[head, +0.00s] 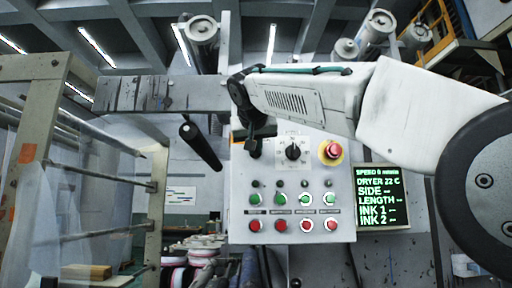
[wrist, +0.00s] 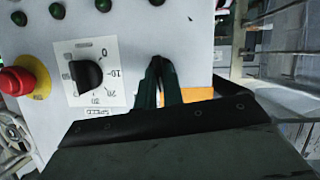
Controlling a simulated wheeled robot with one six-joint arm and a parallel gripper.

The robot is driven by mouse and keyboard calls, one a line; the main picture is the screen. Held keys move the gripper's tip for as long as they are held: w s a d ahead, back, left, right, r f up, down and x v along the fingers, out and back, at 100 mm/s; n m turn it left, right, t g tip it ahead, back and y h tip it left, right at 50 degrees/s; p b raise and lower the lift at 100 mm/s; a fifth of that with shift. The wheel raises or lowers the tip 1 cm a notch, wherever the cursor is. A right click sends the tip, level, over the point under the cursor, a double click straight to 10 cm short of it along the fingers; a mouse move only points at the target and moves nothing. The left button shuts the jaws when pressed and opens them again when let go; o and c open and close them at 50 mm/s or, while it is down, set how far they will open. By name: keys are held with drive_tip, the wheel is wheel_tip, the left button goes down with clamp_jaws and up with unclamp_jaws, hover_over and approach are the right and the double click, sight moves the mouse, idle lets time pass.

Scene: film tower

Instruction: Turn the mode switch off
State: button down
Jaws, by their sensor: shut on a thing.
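The mode switch is mostly hidden behind my fingers, at the upper left of the grey control panel (head: 276,185). My gripper (head: 255,150) is at the panel face there, left of the black dial (head: 293,152). In the wrist view my two dark fingers (wrist: 158,65) are closed together at the panel, with little of the switch's knob showing between them. The switch's angle cannot be told. The panel also fills the wrist view's middle (wrist: 140,30), seen upside down, with the numbered dial (wrist: 87,75) to the left of my fingers.
A red emergency button (head: 330,150) on a yellow ring is right of the dial. Rows of green buttons (head: 280,199) and red buttons (head: 280,225) lie below. A display (head: 382,198) with green text stands right of the panel.

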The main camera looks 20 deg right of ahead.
drive_tip(key=shift+a+n+h, duration=0.15)
drive_tip(key=shift+n+h, duration=0.65)
drive_tip(key=shift+n, duration=0.45)
drive_tip(key=shift+a+n+h, duration=0.15)
drive_tip(key=shift+n+h, duration=0.65)
drive_tip(key=shift+n, duration=0.45)
drive_tip(key=c, duration=1.5)
unclamp_jaws()
drive_tip(key=shift+f, duration=0.1)
drive_tip(key=v, duration=0.7)
drive_tip(key=shift+s+a, duration=0.2)
drive_tip(key=shift+a, duration=0.1)
